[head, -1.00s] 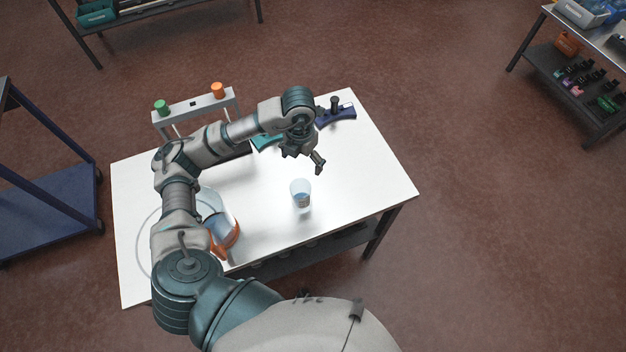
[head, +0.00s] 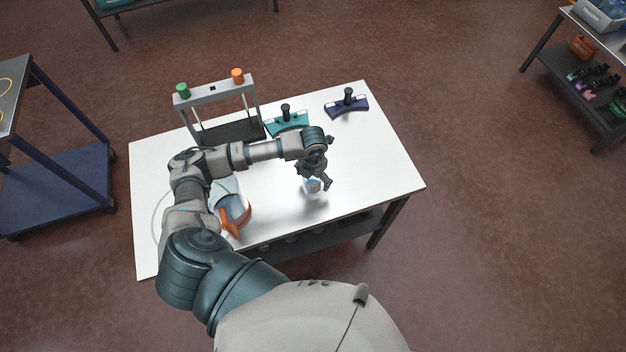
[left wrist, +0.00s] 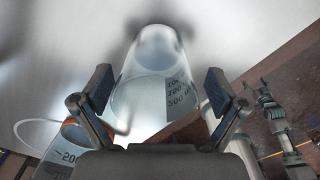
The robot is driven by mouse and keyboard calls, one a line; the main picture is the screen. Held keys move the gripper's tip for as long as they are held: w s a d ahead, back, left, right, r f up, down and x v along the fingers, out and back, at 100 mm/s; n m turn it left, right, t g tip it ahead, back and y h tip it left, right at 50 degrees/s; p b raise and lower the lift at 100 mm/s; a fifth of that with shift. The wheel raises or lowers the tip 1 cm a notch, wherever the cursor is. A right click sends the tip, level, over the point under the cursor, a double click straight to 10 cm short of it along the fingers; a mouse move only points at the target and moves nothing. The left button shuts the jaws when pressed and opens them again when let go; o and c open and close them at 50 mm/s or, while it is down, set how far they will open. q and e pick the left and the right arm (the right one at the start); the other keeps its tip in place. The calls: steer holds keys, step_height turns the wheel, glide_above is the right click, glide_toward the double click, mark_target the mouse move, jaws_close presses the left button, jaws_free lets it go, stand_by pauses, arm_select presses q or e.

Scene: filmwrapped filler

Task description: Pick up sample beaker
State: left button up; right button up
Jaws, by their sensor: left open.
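The sample beaker (head: 313,188) is a small clear cup with pale blue liquid, standing on the white table (head: 375,160). My left gripper (head: 321,184) is over it in the head view and hides part of it. In the left wrist view the beaker (left wrist: 152,70), with dark volume marks, lies between the two spread fingers of the left gripper (left wrist: 158,78). A gap shows on both sides, so the fingers look apart from the glass.
A larger blue vessel with an orange part (head: 232,212) stands left of the beaker, partly behind my arm. A grey frame with green and orange knobs (head: 214,90), a teal block (head: 288,122) and a navy block (head: 347,105) stand at the back. The table's right side is clear.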

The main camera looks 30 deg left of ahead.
arm_select(q)
steer(key=shift+a+f, duration=0.1)
steer(key=shift+f, duration=0.5)
steer(key=shift+a, duration=0.2)
steer(key=shift+a, duration=0.1)
steer(key=c, duration=1.3)
steer(key=shift+d, duration=0.25)
steer(key=shift+c, duration=0.2)
